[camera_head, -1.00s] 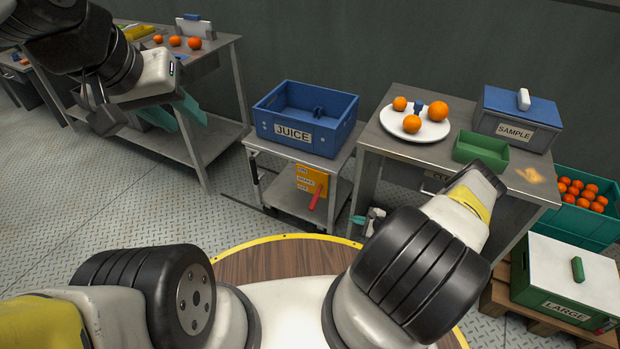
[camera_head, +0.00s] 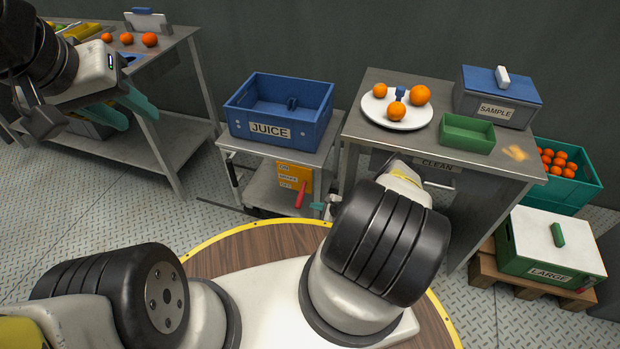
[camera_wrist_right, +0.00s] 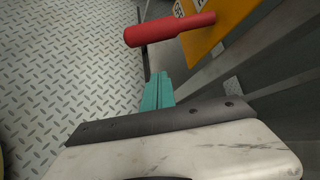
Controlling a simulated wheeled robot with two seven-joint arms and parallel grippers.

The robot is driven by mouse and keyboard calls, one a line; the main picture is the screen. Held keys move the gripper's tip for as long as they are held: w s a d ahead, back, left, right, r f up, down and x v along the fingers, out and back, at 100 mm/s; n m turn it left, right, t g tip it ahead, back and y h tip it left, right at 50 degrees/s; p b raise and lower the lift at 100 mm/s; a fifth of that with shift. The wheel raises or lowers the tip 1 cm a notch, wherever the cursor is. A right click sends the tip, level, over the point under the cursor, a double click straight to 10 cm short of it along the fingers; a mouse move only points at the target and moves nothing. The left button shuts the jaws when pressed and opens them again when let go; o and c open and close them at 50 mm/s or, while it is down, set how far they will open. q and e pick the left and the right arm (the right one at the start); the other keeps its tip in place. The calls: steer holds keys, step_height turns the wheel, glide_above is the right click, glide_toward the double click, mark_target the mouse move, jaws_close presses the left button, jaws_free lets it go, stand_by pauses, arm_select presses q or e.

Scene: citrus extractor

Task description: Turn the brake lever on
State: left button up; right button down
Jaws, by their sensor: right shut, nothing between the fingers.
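The brake lever (camera_head: 301,194) has a red handle on a yellow panel (camera_head: 293,178) at the front of the low cart. The panel's labels appear to read ON, BRAKE and OFF from top to bottom; the handle is at the lower end, by the OFF label. In the right wrist view the red handle (camera_wrist_right: 168,30) sticks out leftward from the panel. My right gripper (camera_head: 322,207) is just right of and slightly below the handle, apart from it. Its teal fingers (camera_wrist_right: 157,90) are shut and empty. My left gripper (camera_head: 140,110) is open by the left table.
A blue JUICE crate (camera_head: 278,108) sits on top of the cart. The CLEAN table (camera_head: 365,135) stands close on the right with a plate, a green tray and a SAMPLE box. The cart's leg and shelf (camera_head: 262,190) are near the lever. Floor left of the cart is clear.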

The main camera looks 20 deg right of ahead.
mark_target(301, 196)
steer(key=a, duration=0.1)
steer(key=w+a+r, duration=0.1)
steer(key=a, duration=0.1)
steer(key=shift+w+a+r, duration=0.15)
steer(key=shift+a+r, duration=0.1)
stand_by(0.5)
steer(key=shift+r, duration=0.15)
stand_by(0.3)
